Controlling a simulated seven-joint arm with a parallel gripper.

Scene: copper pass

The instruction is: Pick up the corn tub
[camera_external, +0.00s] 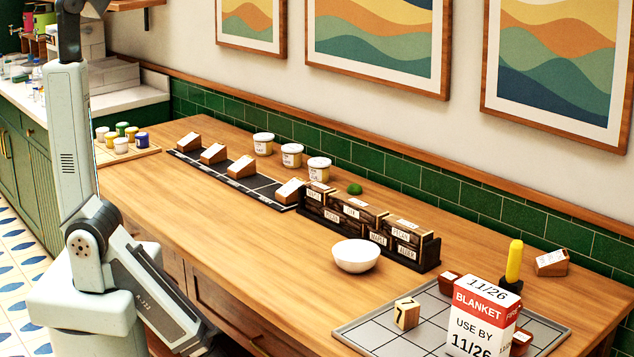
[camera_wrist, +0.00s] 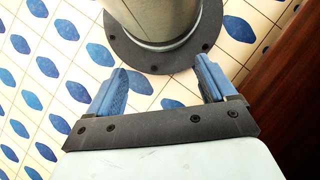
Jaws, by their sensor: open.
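Three white lidded tubs, a left one (camera_external: 263,144), a middle one (camera_external: 291,156) and a right one (camera_external: 319,170), stand upright in a row at the back of the wooden counter. Their labels are too small to read, so I cannot tell which is the corn tub. My gripper (camera_wrist: 160,78) shows in the wrist view with its two blue fingers spread apart and nothing between them. It points down over the patterned floor beside my base, away from the tubs. In the external view my arm hangs in front of the counter, and the fingers do not show.
A black strip (camera_external: 262,188) with wooden blocks lies before the tubs. A dark labelled rack (camera_external: 428,252), a white bowl (camera_external: 356,256) and a green item (camera_external: 355,188) are nearby. A grey gridded tray (camera_external: 375,329) and a standing box (camera_external: 482,318) are at front right. The counter's front left is clear.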

